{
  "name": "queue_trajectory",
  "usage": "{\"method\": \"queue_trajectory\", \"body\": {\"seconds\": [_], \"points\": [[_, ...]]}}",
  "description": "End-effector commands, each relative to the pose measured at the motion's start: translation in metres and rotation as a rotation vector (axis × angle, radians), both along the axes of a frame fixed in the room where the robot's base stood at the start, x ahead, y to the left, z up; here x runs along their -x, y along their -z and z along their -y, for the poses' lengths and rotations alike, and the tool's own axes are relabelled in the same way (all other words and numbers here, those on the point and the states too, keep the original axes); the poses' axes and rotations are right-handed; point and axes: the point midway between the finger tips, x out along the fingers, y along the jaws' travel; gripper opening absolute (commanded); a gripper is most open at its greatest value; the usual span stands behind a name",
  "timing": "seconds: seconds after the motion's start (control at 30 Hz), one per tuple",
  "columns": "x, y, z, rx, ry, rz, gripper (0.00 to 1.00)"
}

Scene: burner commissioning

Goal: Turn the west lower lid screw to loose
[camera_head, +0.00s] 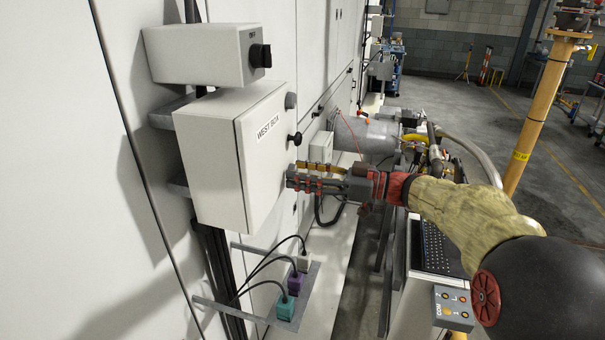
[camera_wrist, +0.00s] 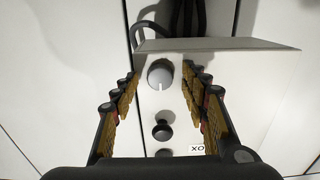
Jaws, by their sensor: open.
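The west box (camera_head: 215,160) is a pale cabinet on the wall with a "WEST BOX" label, and its lid is shut. The lower lid screw (camera_wrist: 160,74) is a round grey knob with a white line mark, seen in the wrist view. In the head view it is hidden by my gripper (camera_head: 291,176). My gripper (camera_wrist: 159,80) is open, its yellow-padded fingers on either side of that screw in the wrist view. Contact cannot be told. A black lid knob (camera_head: 296,138) and the grey upper lid screw (camera_head: 291,100) sit higher on the lid.
A smaller box with a black rotary switch (camera_head: 260,56) is mounted above the west box. Below, a bracket (camera_head: 262,318) holds teal, purple and white plugs with black cables. A grey cylinder with pipework (camera_head: 365,135) stands behind my gripper. The floor to the right is partly clear.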

Motion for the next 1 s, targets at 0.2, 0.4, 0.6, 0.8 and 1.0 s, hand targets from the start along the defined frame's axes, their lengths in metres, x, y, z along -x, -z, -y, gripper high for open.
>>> {"method": "queue_trajectory", "body": {"seconds": [0.2, 0.4, 0.6, 0.8, 1.0], "points": [[-0.0002, 0.0000, -0.0003, 0.000, 0.000, 0.000, 0.45], [-0.0001, 0.0000, -0.0002, 0.001, 0.000, 0.000, 0.34], [-0.0001, 0.0001, -0.0002, 0.001, 0.000, 0.000, 0.22], [0.0000, 0.0001, -0.0002, 0.001, 0.000, 0.000, 0.11], [0.0001, 0.0002, -0.0003, 0.001, 0.000, 0.000, 0.00]]}}
